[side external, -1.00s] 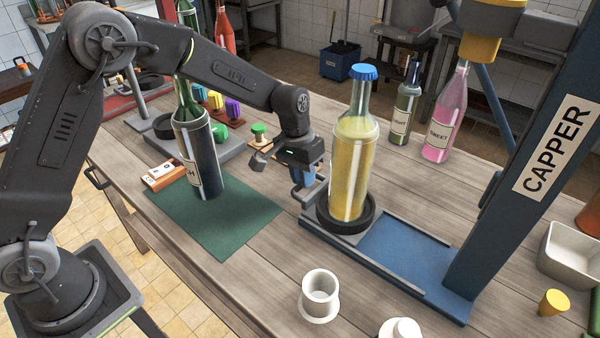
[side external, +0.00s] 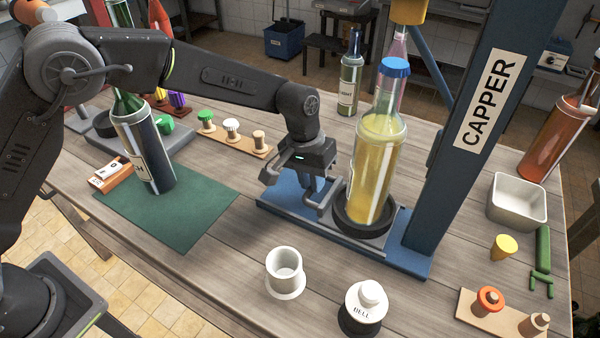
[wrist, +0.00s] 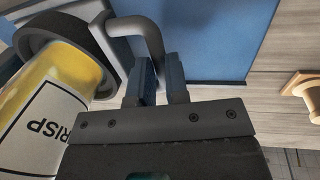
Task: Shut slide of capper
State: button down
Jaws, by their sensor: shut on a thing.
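The capper is a blue stand with a labelled column (side external: 487,95), a yellow head (side external: 408,12) and a blue base track (side external: 283,197). Its grey slide carries a black ring seat (side external: 362,222), which also shows in the wrist view (wrist: 110,55). A yellow bottle (side external: 372,160) with a blue cap (side external: 394,67) stands upright in the seat, close to the column and just below the head; a gap shows above the cap. My gripper (side external: 312,192) is shut on the slide's bent grey handle (wrist: 147,35), left of the bottle. The fingertips partly hide the handle.
A dark bottle (side external: 143,150) stands on the green mat (side external: 200,215) at left. A white bin (side external: 518,203) is at right. Several stoppers stand on a wooden strip (side external: 245,141) behind.

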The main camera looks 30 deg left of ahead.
jog(key=c, duration=1.1)
grip_release()
jog(key=r, duration=0.4)
jog(key=a+r, duration=0.1)
jog(key=r, duration=0.4)
jog(key=a+r, duration=0.1)
jog(key=r, duration=0.3)
jog(key=shift+a+r, duration=0.2)
jog(key=shift+r, duration=0.15)
